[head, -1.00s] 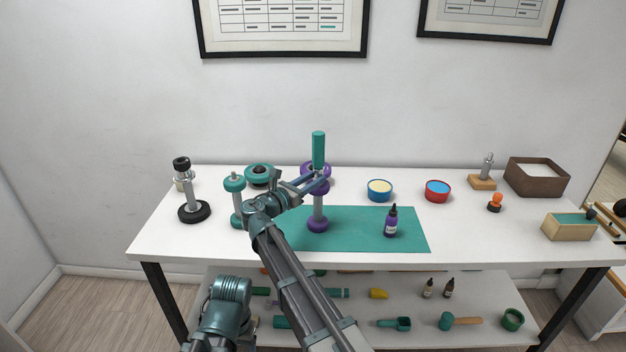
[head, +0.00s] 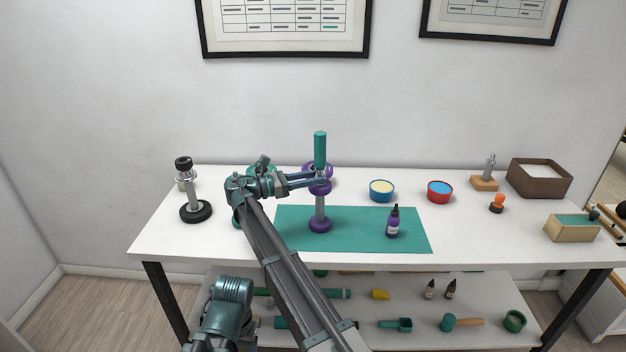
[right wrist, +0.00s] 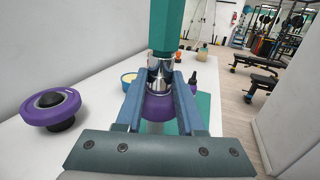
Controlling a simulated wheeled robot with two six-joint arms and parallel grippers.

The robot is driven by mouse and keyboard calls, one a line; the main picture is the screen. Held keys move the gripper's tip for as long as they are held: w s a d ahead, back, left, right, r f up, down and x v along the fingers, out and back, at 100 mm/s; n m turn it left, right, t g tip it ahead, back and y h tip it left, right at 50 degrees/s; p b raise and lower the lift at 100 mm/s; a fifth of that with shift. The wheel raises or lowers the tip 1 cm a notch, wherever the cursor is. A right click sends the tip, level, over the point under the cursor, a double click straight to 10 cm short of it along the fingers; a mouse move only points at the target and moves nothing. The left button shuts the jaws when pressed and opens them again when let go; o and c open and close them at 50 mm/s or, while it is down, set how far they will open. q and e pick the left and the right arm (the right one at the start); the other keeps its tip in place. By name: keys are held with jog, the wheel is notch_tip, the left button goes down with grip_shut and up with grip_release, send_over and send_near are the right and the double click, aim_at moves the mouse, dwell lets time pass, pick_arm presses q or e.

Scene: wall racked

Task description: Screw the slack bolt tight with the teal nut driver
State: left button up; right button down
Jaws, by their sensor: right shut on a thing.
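The teal nut driver (head: 320,150) stands upright over the purple stand (head: 319,226) on the mat. It shows large in the right wrist view (right wrist: 166,25), with its metal shank (right wrist: 160,72) between the fingers. My right gripper (head: 322,179) is shut on that shank, reaching in from the left. The driver's lower end sits at the purple head (right wrist: 158,107) of the stand. The bolt itself is hidden there, so I cannot tell how far in it is. My left gripper is not in view.
A teal mat (head: 365,238) lies on the white table. A purple bottle (head: 393,222), a blue bowl (head: 381,191) and a red bowl (head: 439,191) stand to the right. A black-based stand (head: 195,211) is at the left. A purple ring-shaped piece (right wrist: 50,106) stands behind the driver.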

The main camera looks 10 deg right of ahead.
jog(key=shift+f+m+g, duration=0.1)
jog(key=shift+m+g, duration=0.3)
jog(key=shift+g, duration=0.4)
jog(key=shift+r+p, duration=0.55)
jog(key=shift+p, duration=0.1)
notch_tip(320, 180, up, 6)
jog(key=p, duration=0.5)
jog(key=shift+f+p, duration=0.1)
jog(key=shift+p, duration=0.2)
jog(key=shift+f, duration=0.1)
